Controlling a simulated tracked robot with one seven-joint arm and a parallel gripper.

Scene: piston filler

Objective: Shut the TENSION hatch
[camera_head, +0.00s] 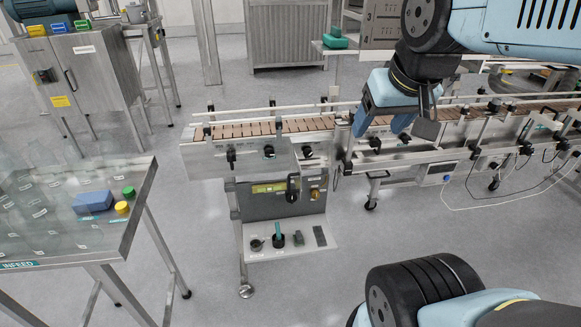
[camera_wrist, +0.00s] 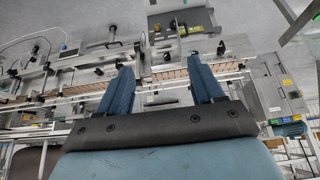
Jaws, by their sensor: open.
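I cannot read a TENSION label in either view. A grey metal plate (camera_head: 311,167) stands out from the near side of the conveyor (camera_head: 262,129), above a control box; I cannot tell whether it is the hatch. My gripper (camera_head: 386,117) is over the conveyor, to the right of this plate and apart from it. In the wrist view my gripper (camera_wrist: 160,64) has its two blue fingers wide apart with nothing between them. The conveyor belt runs behind the fingers there.
Floor is clear between the table and conveyor.

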